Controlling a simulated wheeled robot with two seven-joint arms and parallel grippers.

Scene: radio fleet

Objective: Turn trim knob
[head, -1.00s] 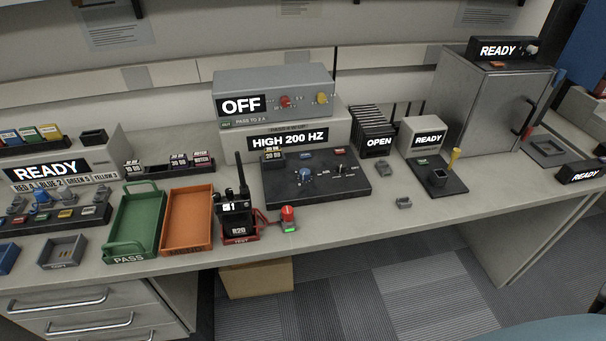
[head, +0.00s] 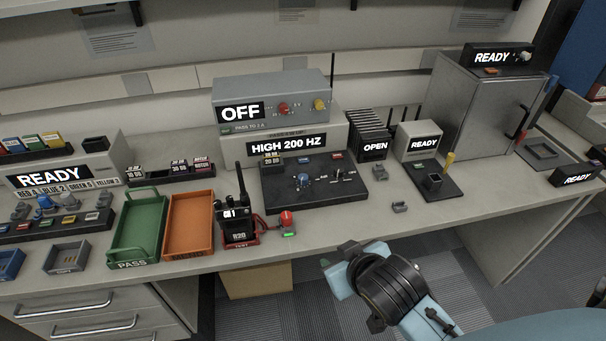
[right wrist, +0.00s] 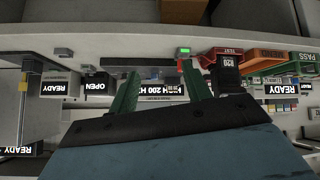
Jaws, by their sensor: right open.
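A black control panel (head: 277,193) lies on the bench in front of the grey box with the "HIGH 200 HZ" display (head: 287,146). A blue round knob (head: 303,181) stands on its left half, and a smaller dark knob (head: 338,174) with white marks sits to its right. No trim label is readable. My right gripper (head: 343,262) is in front of the bench edge, below and right of the panel, apart from it. In the right wrist view its green fingers (right wrist: 160,70) are spread and empty; the knobs cannot be made out there. My left gripper is not in view.
A radio (head: 235,213) stands in a red-based holder beside a small red-topped post (head: 287,220). Orange (head: 189,252) and green (head: 132,262) trays lie left. A grey box marked "OFF" (head: 270,92) stacks behind.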

